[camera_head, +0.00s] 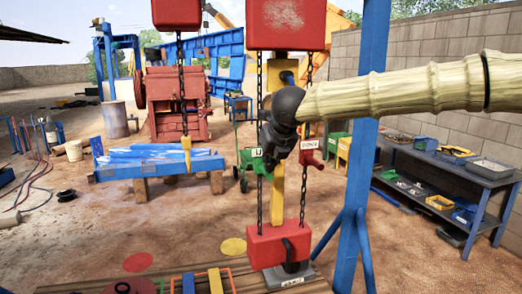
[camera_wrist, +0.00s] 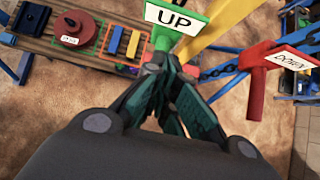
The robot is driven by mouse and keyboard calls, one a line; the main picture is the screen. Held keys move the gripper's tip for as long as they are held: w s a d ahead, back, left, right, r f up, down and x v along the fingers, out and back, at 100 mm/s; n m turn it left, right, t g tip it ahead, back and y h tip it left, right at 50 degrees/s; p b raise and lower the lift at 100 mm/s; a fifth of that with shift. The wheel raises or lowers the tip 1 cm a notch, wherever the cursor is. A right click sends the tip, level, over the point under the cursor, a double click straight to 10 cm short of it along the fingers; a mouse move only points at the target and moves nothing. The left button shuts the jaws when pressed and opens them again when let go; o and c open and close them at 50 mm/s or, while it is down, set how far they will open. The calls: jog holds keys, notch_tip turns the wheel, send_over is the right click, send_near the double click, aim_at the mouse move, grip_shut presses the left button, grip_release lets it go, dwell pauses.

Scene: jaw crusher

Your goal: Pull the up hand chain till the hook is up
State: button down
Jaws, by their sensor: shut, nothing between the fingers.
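The up hand chain (camera_head: 260,205) hangs on the left of a yellow post, with a green handle (camera_head: 250,158) on it. In the wrist view the green handle (camera_wrist: 167,38) carries a white UP sign. My gripper (camera_head: 266,158) is beside this handle; in the wrist view its dark fingertips (camera_wrist: 170,68) are together just below the handle, with nothing between them. I cannot tell whether they touch it. The red DOWN handle (camera_head: 309,153) hangs to the right and also shows in the wrist view (camera_wrist: 257,88). A yellow hook (camera_head: 186,142) hangs on a chain from a red block.
A blue post (camera_head: 357,190) stands close to the right of the chains. A red lower block (camera_head: 278,246) is at the chains' bottom. A blue workbench (camera_head: 130,168) is below the hook, and the red crusher (camera_head: 176,105) stands behind. A shelf (camera_head: 470,176) lines the right wall.

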jog(key=shift+f+b, duration=5.45)
jog(key=shift+f, duration=3.8)
jog(key=shift+s+d+r+b, duration=0.1)
jog(key=shift+s+d, duration=0.15)
jog(key=shift+s, duration=0.55)
jog(key=shift+s+d+r+b, duration=0.1)
jog(key=shift+s+d, duration=0.15)
jog(key=shift+s, duration=0.6)
jog(key=shift+s+d+r+b, duration=0.1)
jog(key=shift+s+d, duration=0.15)
jog(key=shift+s, duration=0.55)
jog(key=shift+r, duration=0.1)
jog(key=p+v, duration=0.3)
jog(key=v, duration=0.3)
jog(key=shift+p, duration=0.3)
jog(key=shift+r, duration=0.1)
